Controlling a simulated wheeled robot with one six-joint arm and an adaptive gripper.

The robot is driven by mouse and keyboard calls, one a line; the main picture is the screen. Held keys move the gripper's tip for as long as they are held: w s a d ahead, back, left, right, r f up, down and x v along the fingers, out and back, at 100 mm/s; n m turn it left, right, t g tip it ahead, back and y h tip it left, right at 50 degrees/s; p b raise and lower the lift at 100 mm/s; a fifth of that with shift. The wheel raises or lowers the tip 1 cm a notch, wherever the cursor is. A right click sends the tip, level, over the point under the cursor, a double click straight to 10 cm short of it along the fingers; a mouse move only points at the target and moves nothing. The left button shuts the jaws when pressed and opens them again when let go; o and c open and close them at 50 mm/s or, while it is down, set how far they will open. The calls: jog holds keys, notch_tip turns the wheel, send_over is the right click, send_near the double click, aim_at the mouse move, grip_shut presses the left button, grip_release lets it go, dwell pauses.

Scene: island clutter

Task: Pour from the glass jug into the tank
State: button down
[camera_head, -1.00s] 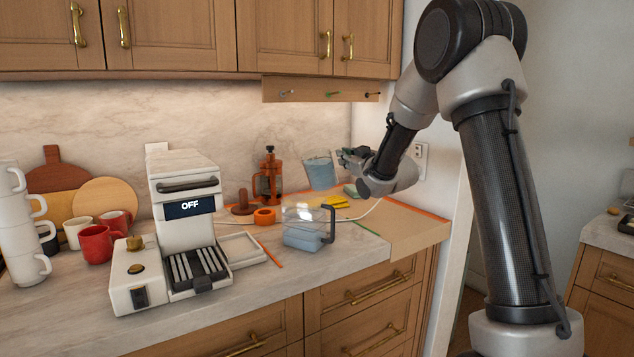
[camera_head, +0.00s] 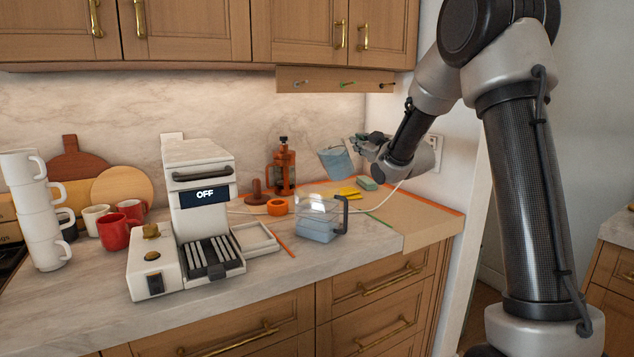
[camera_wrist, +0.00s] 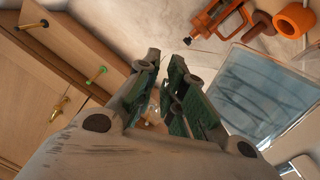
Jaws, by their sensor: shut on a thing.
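The glass jug (camera_head: 337,162) is clear with blue liquid in it. My gripper (camera_head: 362,148) is shut on its right side and holds it tilted, raised above the back of the counter. In the wrist view the jug (camera_wrist: 262,92) is large beside the fingers of my gripper (camera_wrist: 172,95); its grasped part is mostly hidden between them. The tank (camera_head: 318,222), a clear box with a dark handle on its right, stands upright on the counter in front of and below the jug, with blue liquid in its lower part.
A white coffee machine (camera_head: 200,205) reading OFF stands left of the tank. A rail with pegs (camera_head: 345,82) hangs above.

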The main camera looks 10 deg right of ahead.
aim_at(358, 135)
jog(key=shift+r, duration=0.15)
jog(key=shift+a+r+n, duration=0.2)
jog(key=shift+r+n, duration=0.35)
jog(key=shift+n, duration=0.25)
jog(key=shift+s+a+r+n, duration=0.15)
jog(key=shift+a+r+n, duration=0.3)
jog(key=shift+n, duration=0.35)
jog(key=shift+r, duration=0.15)
jog(key=shift+r+n, duration=0.1)
jog(key=shift+n, duration=0.2)
